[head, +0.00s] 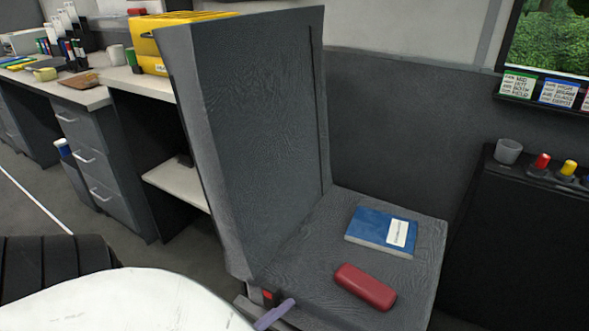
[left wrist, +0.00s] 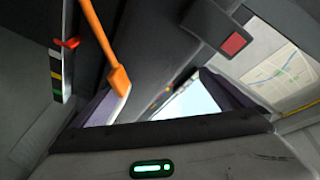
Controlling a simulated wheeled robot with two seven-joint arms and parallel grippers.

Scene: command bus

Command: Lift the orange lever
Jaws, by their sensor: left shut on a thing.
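The orange lever (left wrist: 103,42) shows in the left wrist view as a long thin bar. It slants down from the top edge to a wider flat end. My left gripper (left wrist: 122,90) is shut on the lever near this lower end. The exact contact is hard to see. The gripper's dark body with a green light fills the bottom of that view. My right gripper is not in view.
In the head view, a grey seat (head: 333,225) carries a blue book (head: 372,228) and a red case (head: 365,287).

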